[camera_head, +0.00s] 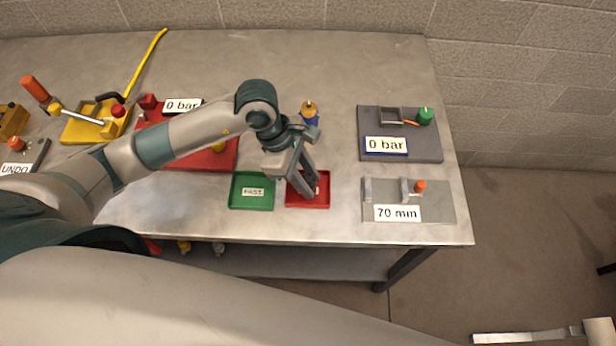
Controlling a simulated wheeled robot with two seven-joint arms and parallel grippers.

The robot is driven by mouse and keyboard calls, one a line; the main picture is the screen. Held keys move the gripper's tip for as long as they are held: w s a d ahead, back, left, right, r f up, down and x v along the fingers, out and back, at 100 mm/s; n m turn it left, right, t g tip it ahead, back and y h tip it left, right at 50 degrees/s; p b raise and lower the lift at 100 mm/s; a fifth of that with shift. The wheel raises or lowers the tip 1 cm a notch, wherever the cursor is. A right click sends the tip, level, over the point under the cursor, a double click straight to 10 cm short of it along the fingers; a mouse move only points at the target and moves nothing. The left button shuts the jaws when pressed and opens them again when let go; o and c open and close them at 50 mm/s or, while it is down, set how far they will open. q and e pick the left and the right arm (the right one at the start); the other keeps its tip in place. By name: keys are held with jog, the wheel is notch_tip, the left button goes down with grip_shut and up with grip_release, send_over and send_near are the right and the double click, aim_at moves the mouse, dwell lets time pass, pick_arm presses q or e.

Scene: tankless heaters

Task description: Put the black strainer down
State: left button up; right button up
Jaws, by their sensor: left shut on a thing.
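My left gripper (303,192) reaches in from the left and points down over the red tray (322,204) near the table's front edge. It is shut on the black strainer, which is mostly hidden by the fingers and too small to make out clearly. I cannot tell whether the strainer touches the tray floor. The green tray (237,203), with a white label, lies just left of the red one. My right gripper (530,336) shows only partly at the bottom right corner, away from the table; its opening cannot be told.
A grey fixture labelled 70 mm (440,211) and a dark fixture labelled 0 bar (430,150) stand to the right. A red fixture (215,157) lies partly under my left arm. A brass-topped blue part (309,111) stands behind the gripper. Yellow tooling (85,128) is at left.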

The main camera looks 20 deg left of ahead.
pick_arm(q)
jog(key=o, duration=0.7)
jog(key=shift+f, duration=0.15)
jog(key=shift+c, duration=0.2)
jog(key=shift+o, duration=0.6)
jog(key=shift+r, duration=0.25)
jog(key=shift+a+r, duration=0.15)
jog(key=b+v, duration=0.4)
jog(key=v, duration=0.7)
jog(key=shift+r, duration=0.3)
